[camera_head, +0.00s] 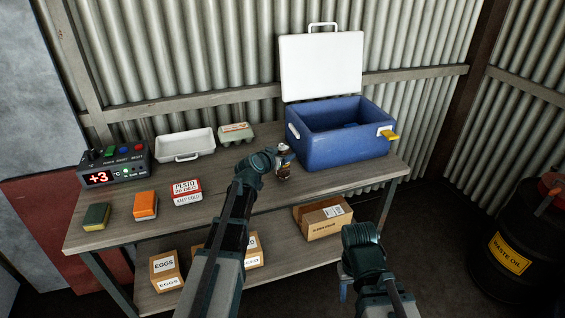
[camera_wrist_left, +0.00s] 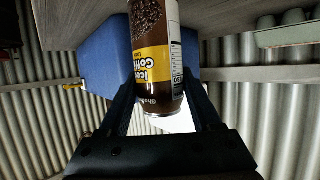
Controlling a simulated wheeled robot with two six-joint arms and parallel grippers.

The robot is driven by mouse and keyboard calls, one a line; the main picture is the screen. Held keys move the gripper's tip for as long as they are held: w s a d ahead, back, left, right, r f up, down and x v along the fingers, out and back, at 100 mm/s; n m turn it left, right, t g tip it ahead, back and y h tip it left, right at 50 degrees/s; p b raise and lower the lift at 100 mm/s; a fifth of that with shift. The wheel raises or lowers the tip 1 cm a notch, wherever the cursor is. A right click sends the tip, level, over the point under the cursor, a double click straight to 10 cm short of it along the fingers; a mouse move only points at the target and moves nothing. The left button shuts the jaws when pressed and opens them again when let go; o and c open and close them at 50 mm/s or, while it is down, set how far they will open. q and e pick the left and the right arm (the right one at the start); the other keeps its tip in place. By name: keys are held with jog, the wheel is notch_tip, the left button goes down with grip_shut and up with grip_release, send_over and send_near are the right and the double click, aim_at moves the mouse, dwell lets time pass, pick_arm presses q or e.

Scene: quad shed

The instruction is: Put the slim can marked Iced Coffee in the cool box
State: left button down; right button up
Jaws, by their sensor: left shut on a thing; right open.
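The slim brown can marked Iced Coffee (camera_head: 284,163) stands upright on the table, just left of the cool box. In the left wrist view the can (camera_wrist_left: 152,60) appears upside down with a yellow label, between the fingers. My left gripper (camera_head: 276,160) is shut on it; the fingers show on both sides of it in the wrist view (camera_wrist_left: 160,105). The blue cool box (camera_head: 335,151) stands at the table's right end with its white lid (camera_head: 322,66) raised. My right gripper (camera_head: 355,268) is low, in front of the table, and empty; its fingers are mostly hidden.
A pesto box (camera_head: 187,192), an orange block (camera_head: 145,205), a sponge (camera_head: 96,217), a white tray (camera_head: 186,143), an egg carton (camera_head: 236,133) and a control unit (camera_head: 114,166) occupy the table's left part. Cardboard boxes (camera_head: 323,219) sit on the lower shelf.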

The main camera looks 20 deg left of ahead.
pick_arm(q)
jog(key=shift+f, duration=0.75)
jog(key=shift+r, duration=0.15)
pick_arm(e)
jog(key=shift+f, duration=0.65)
pick_arm(q)
jog(key=c, duration=0.5)
grip_release()
jog(key=shift+f+b, duration=0.2)
jog(key=shift+b, duration=0.1)
jog(key=o, duration=0.4)
pick_arm(e)
jog(key=shift+f, duration=0.1)
pick_arm(q)
jog(key=shift+r, duration=0.25)
jog(key=p+v, duration=0.5)
jog(key=v, duration=0.7)
pick_arm(e)
notch_tip(320, 180, up, 5)
jog(key=shift+f, duration=0.1)
